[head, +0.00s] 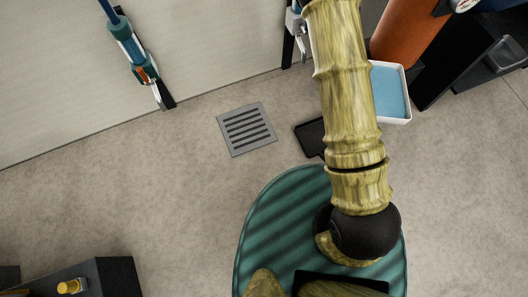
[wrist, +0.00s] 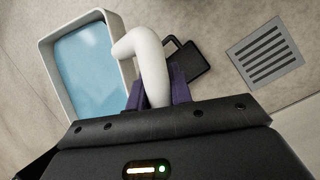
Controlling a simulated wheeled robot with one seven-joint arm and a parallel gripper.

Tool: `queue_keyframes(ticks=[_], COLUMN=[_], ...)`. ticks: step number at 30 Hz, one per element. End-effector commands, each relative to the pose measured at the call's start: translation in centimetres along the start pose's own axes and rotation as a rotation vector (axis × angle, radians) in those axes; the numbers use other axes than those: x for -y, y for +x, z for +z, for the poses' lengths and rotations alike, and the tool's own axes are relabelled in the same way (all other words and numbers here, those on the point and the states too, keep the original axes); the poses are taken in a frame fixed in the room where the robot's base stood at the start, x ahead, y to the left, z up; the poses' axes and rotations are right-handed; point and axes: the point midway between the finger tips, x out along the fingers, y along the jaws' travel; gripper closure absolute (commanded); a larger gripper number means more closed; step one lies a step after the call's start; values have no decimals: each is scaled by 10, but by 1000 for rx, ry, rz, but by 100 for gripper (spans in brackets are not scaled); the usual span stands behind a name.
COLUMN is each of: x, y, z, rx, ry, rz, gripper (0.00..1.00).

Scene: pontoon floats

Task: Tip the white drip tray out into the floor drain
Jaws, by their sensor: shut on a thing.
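The white drip tray (head: 406,96) shows to the right of my arm in the head view, holding light blue liquid. In the wrist view the tray (wrist: 47,62) is at the upper left, with its white curved handle (wrist: 150,62) reaching between my purple fingers. My gripper (wrist: 160,92) is shut on this handle; in the head view my arm hides it. The liquid lies inside the rim. The grey slotted floor drain (head: 246,128) is left of my arm and apart from the tray; it also shows in the wrist view (wrist: 265,53), at right.
A black flat piece (head: 310,137) lies between the drain and my arm, and shows in the wrist view (wrist: 184,62). An orange cylinder (head: 402,32) and dark equipment stand at upper right. A teal tool (head: 130,47) hangs on the pale wall. Floor left of the drain is clear.

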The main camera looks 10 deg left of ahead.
Motion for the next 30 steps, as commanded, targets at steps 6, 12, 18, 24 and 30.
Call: queue_keyframes(ticks=[6,12,18,24,30], x=[2,32,94,163,226], y=[2,35,100,170,240], z=[-1,-12,-28,-33,-22], rx=[-2,-28,-98,-184,-272], ry=[-9,-155,-492,-891,-1299], rz=[5,66,207,373,544], gripper=[100,100,100,100,100])
